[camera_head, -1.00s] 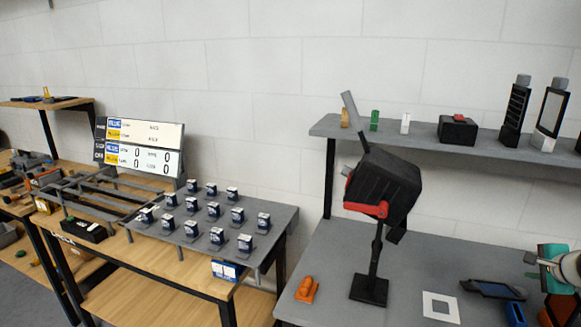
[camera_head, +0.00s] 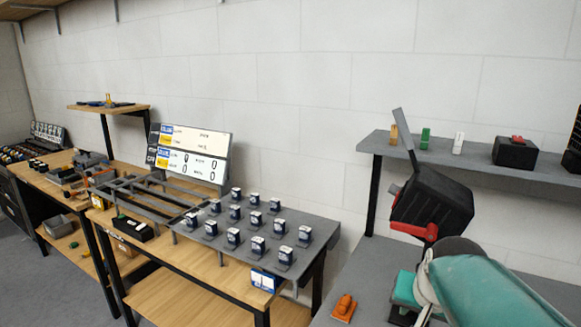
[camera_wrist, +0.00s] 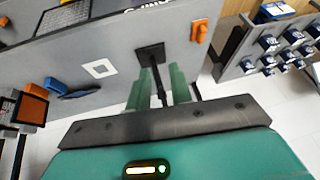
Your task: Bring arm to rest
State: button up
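My teal and white arm reaches in from the lower right in the head view, in front of the black device on a stand (camera_head: 432,200). My gripper (camera_head: 403,290) is at the arm's far end, low over the grey table and partly cut off by the frame. In the wrist view its two green fingers (camera_wrist: 162,86) stand apart with nothing held. The stand's dark pole and square base (camera_wrist: 150,52) show between and beyond them. The arm hides the lower part of the stand in the head view.
An orange part (camera_head: 344,308) lies at the grey table's left side. A white square frame (camera_wrist: 100,68) and a blue item (camera_wrist: 52,84) lie on the table. Left are a rack of small dark blocks (camera_head: 257,243) and a scoreboard (camera_head: 188,155). A shelf (camera_head: 470,160) hangs behind.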

jog(key=s+a+n+y, duration=0.1)
jog(key=s+a+n, duration=0.4)
jog(key=s+a, duration=0.3)
jog(key=s+f, duration=0.1)
jog(key=s, duration=0.2)
jog(key=shift+s+a, duration=0.15)
jog(key=shift+s, duration=0.2)
jog(key=shift+d, duration=0.25)
